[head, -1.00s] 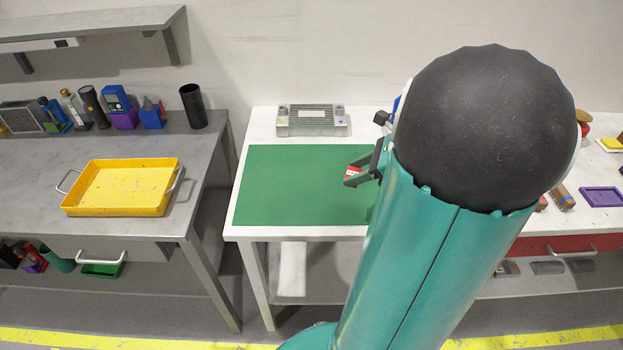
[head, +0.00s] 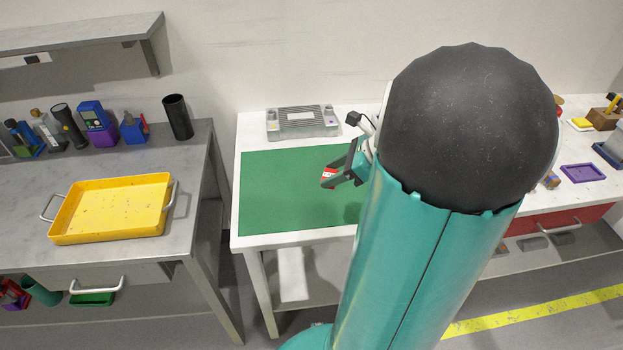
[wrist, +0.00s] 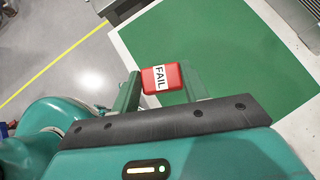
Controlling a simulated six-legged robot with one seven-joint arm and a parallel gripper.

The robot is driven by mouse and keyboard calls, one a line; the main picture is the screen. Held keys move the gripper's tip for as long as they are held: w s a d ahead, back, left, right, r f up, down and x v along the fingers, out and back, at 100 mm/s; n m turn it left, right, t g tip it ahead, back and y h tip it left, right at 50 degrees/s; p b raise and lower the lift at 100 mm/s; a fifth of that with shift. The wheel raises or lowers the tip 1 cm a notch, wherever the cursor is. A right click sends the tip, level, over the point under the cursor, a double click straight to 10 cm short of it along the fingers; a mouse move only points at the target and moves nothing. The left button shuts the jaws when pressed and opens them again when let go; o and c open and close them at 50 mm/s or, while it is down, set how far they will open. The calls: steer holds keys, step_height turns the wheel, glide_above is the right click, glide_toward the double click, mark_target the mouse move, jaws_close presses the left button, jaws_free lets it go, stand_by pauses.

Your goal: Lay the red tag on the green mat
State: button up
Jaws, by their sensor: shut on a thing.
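The red tag (wrist: 161,78) shows in the wrist view with a white label reading FAIL. My gripper (wrist: 160,84) is shut on it, one finger on each side. In the head view my gripper (head: 336,177) holds the red tag (head: 328,176) over the green mat (head: 285,205). The gap between tag and mat is hard to judge. The green mat (wrist: 200,40) also fills much of the wrist view beyond the tag. My arm hides the mat's right part in the head view.
A grey device (head: 303,122) stands behind the mat on the white table. A yellow tray (head: 112,208) lies on the grey bench (head: 205,165) at left, with a gap between the tables. The mat's left part is bare. A purple tray (head: 583,173) is at right.

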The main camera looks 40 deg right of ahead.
steer(key=w+d+f, duration=0.1)
steer(key=w+f, duration=0.2)
steer(key=w+d+f, duration=0.2)
steer(key=w+f, duration=0.1)
steer(key=w, duration=0.1)
steer(key=w+d+f, duration=0.2)
steer(key=w+f, duration=0.1)
steer(key=w, duration=0.1)
steer(key=shift+w, duration=0.25)
steer(key=shift+w+f, duration=0.15)
steer(key=shift+f, duration=0.05)
steer(key=shift+w+d+f, duration=0.1)
steer(key=shift+w+f, duration=0.05)
steer(key=shift+f, duration=1.5)
steer(key=shift+f, duration=0.1)
steer(key=o, duration=1.1)
steer(key=shift+o, duration=0.2)
